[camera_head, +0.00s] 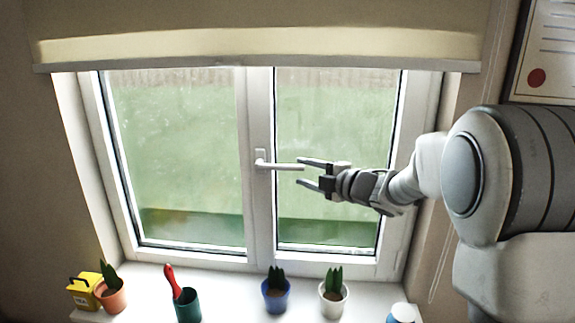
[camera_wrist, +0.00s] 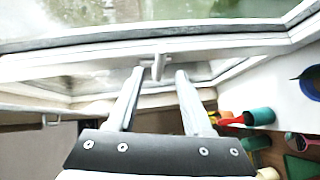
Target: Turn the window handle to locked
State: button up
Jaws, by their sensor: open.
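The white window handle (camera_head: 280,166) is on the middle frame of the window, with its lever lying about horizontal and pointing right. My gripper (camera_head: 299,171) is open at the lever's free end, with one finger above it and one below it in the head view. In the wrist view the handle (camera_wrist: 158,66) shows between and just beyond the two fingertips of my gripper (camera_wrist: 160,73). A gap shows on each side, and I cannot tell whether either finger touches it. The handle's base plate (camera_head: 261,158) is clear in the head view.
Along the sill stand a yellow box (camera_head: 84,291), a terracotta pot (camera_head: 111,296), a green pot (camera_head: 187,305) with a red-handled tool, a blue pot (camera_head: 276,295) and a white pot (camera_head: 333,300). A blind (camera_head: 250,45) hangs above. The space before the glass is free.

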aim_at(291, 168)
jog(key=p+x, duration=0.1)
jog(key=x, duration=0.6)
grip_shut()
dwell(1.3)
